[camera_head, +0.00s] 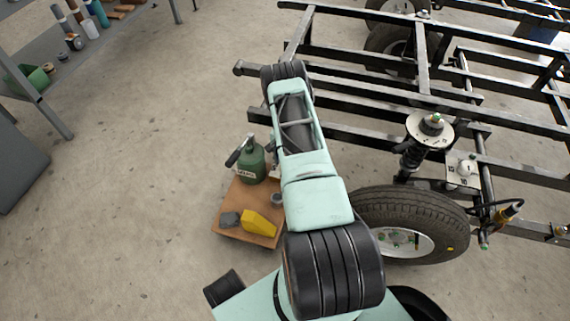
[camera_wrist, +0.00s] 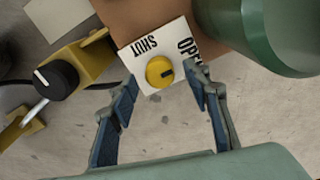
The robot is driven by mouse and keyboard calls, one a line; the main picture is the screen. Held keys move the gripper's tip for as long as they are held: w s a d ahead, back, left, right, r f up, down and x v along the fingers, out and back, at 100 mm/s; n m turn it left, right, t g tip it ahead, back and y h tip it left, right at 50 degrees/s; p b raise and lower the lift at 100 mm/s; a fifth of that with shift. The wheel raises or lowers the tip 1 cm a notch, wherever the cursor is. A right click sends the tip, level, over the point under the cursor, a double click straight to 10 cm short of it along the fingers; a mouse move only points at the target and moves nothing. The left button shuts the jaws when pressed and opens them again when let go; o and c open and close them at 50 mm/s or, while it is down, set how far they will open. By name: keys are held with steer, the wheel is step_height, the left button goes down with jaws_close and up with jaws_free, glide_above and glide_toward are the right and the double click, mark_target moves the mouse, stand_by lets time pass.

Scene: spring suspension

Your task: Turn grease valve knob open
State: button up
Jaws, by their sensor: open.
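The yellow grease valve knob (camera_wrist: 160,71) sits on a white plate (camera_wrist: 179,42) lettered SHUT and OPEN in the wrist view. A dark mark on the knob points to the right in the picture, toward the OPEN lettering side. My gripper (camera_wrist: 158,88) is open, with its two blue-padded fingers on either side of the knob; nothing is held. I cannot tell whether either finger touches the knob. In the head view my arm hides the gripper and the knob.
A green bottle (camera_head: 252,163) stands on a brown board (camera_head: 240,200) with a yellow block (camera_head: 259,222); a green rounded body (camera_wrist: 275,35) is close right of the plate. A black knob (camera_wrist: 57,78) on a yellow bracket is at left. A wheel (camera_head: 415,222) and frame stand right.

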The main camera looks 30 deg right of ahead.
step_height(320, 180, up, 10)
steer(key=shift+r, duration=0.25)
stand_by(0.6)
